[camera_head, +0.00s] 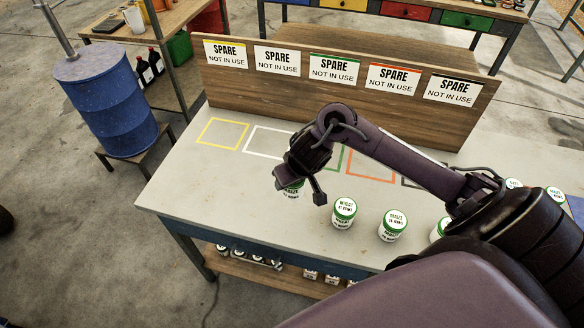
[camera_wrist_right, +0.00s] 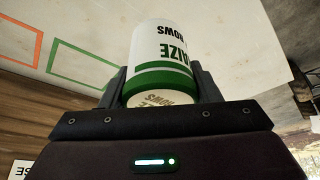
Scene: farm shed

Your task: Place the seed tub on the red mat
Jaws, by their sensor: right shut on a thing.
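My right gripper (camera_head: 298,190) is shut on a white seed tub with a green band, partly hidden behind the fingers in the head view (camera_head: 292,191). In the right wrist view, the tub (camera_wrist_right: 160,62) is between both fingers with its lid towards the palm, and its label reads MAIZE. I cannot tell whether its base touches the table. The red mat appears as an orange-red square outline (camera_head: 370,179) right of the gripper, partly hidden by my right arm; an orange outline shows in the wrist view (camera_wrist_right: 38,48). My left gripper is not in view.
The pale table (camera_head: 190,180) also bears yellow (camera_head: 222,120), white (camera_head: 250,148), green and black outlines. A wheat tub (camera_head: 344,212), a maize tub (camera_head: 392,225) and several others stand along the front and right. A wooden board (camera_head: 300,85) with SPARE signs closes the back.

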